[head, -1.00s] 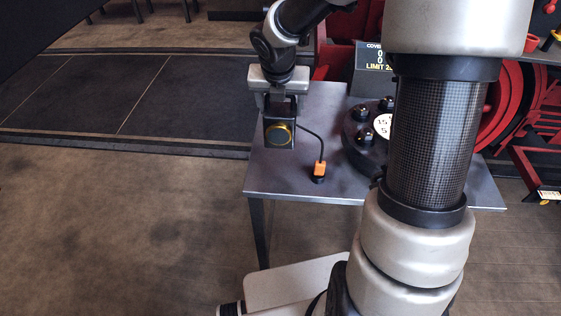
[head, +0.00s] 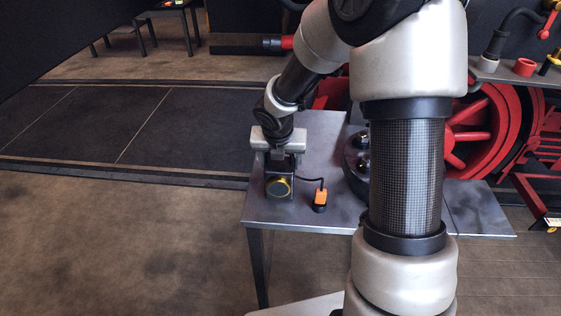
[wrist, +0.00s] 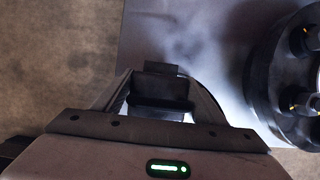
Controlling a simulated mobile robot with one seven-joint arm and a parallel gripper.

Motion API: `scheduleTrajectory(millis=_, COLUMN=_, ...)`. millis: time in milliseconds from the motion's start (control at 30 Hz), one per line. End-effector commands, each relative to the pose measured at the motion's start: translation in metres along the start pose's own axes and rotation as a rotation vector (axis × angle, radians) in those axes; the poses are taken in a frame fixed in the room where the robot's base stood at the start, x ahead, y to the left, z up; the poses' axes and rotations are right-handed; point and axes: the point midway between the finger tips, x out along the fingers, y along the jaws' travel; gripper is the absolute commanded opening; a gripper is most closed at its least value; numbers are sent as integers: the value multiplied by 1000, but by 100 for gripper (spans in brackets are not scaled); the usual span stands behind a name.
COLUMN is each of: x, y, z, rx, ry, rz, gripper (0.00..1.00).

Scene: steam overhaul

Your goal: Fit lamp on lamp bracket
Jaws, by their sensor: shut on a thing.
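The lamp (head: 279,187), a small dark box with a yellow-ringed round front, hangs upright under my gripper (head: 279,164) at the table's left end. My gripper is shut on its top part. I cannot tell whether the lamp's base touches the table. In the wrist view the dark top of the lamp (wrist: 160,85) shows between the fingers of my gripper (wrist: 160,104). I cannot make out the lamp bracket.
The grey metal table (head: 290,215) has bare top around the lamp. A round black fixture (head: 356,165) stands to the right, partly behind my arm. Red wheels (head: 475,135) rise behind the table. Open floor lies to the left.

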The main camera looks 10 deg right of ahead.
Motion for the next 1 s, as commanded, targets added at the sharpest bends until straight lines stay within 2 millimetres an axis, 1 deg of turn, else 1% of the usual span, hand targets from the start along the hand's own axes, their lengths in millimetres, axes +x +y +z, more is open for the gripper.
scheduleTrajectory(millis=200, x=3, y=0, z=-1, rx=1, ry=-1, rz=1, gripper=30)
scheduleTrajectory(millis=233, x=3, y=0, z=-1, rx=1, ry=0, rz=0, gripper=70)
scheduleTrajectory(millis=300, x=2, y=0, z=-1, rx=1, ry=0, rz=0, gripper=82)
scheduleTrajectory(millis=333, x=2, y=0, z=-1, rx=1, ry=0, rz=0, gripper=84)
scheduleTrajectory(millis=567, x=2, y=0, z=-1, rx=1, ry=0, rz=0, gripper=84)
scheduleTrajectory(millis=733, x=7, y=0, z=-2, rx=2, ry=-1, rz=0, gripper=84)
scheduleTrajectory(millis=767, x=3, y=0, z=-1, rx=3, ry=-2, rz=1, gripper=84)
scheduleTrajectory(millis=800, x=-9, y=0, z=1, rx=2, ry=-2, rz=1, gripper=84)
scheduleTrajectory(millis=867, x=-22, y=-1, z=1, rx=2, ry=-2, rz=0, gripper=84)
scheduleTrajectory(millis=1000, x=-57, y=3, z=0, rx=2, ry=-3, rz=0, gripper=84)
